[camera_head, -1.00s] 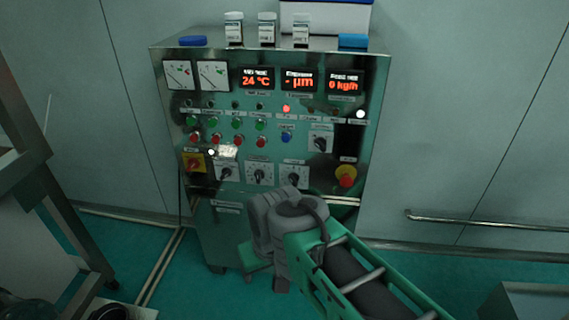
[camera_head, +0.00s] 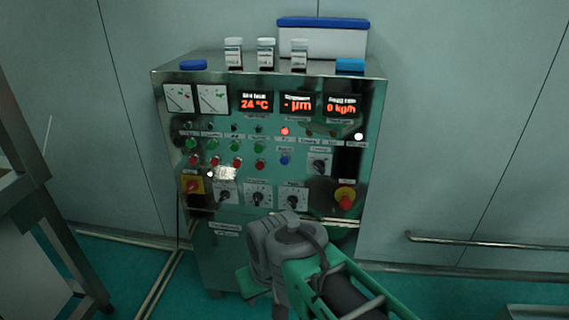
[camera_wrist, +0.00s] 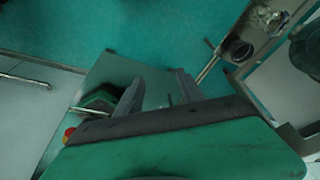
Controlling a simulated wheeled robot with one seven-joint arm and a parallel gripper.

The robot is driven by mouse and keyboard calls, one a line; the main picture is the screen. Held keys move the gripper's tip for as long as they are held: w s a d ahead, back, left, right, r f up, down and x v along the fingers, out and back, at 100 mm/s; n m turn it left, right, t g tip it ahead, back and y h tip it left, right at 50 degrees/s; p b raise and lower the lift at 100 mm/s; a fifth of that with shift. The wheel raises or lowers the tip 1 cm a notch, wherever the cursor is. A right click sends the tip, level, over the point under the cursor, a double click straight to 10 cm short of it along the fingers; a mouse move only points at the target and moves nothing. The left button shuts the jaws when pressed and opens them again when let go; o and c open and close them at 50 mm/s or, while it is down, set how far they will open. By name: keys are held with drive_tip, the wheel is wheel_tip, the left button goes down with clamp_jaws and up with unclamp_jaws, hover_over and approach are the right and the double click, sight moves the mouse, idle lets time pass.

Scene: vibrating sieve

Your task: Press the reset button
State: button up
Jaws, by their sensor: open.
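The reset button is a small blue round button (camera_head: 285,159) on the steel cabinet's front panel (camera_head: 340,217) in the head view. It sits under a small label, right of the rows of green and red buttons. My gripper (camera_wrist: 160,82) is open in the wrist view, its two grey fingers apart with nothing between them. In the head view, the arm's grey joint stands in front of the cabinet's lower part, below the reset button. The fingers are hidden there behind the arm. The reset button cannot be made out in the wrist view.
Rotary knobs (camera_head: 258,197) lie below the buttons. A red-and-yellow emergency stop (camera_head: 345,198) is at lower right, a red-and-yellow switch (camera_head: 192,187) at left. Bottles (camera_head: 266,55) and a blue-lidded box (camera_head: 322,42) stand on top. A wall rail (camera_head: 480,245) runs right.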

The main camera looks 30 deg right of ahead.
clamp_jaws()
idle(1.3)
